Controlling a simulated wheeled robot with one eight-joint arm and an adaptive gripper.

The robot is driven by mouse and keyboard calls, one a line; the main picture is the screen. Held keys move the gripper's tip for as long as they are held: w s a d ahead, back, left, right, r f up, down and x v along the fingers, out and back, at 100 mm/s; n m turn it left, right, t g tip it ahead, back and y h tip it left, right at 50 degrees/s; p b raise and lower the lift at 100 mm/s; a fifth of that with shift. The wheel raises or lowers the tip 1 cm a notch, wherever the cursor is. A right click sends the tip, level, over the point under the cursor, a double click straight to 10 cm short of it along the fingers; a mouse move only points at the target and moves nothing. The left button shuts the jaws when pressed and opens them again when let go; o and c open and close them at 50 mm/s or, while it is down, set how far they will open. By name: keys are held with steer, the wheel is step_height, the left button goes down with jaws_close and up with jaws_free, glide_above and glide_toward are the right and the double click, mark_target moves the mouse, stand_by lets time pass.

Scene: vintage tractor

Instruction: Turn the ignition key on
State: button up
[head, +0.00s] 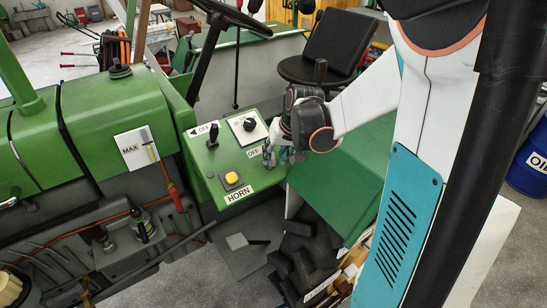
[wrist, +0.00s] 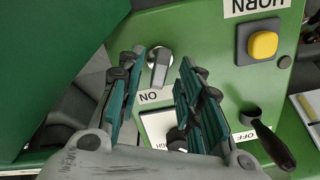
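The ignition key (wrist: 160,72) is a grey, flat-handled key in a round silver lock on the green control panel (head: 203,170). In the wrist view it sits between the two fingertips of my gripper (wrist: 164,62), with a visible gap on each side. An upside-down ON label (wrist: 150,97) lies just below the key in that view. In the head view my gripper (head: 281,156) is at the panel's right edge and hides the key. An OFF label (head: 252,152) shows just left of the fingers. My gripper is open and appears empty.
The panel also carries a yellow horn button (head: 232,178), a black lever (head: 213,134) and a black knob (head: 249,125) on a white plate. The steering wheel (head: 234,15) and black seat (head: 330,45) stand behind. A green box-like surface fills the left of the wrist view.

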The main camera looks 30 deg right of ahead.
steer(key=shift+v, duration=2.5)
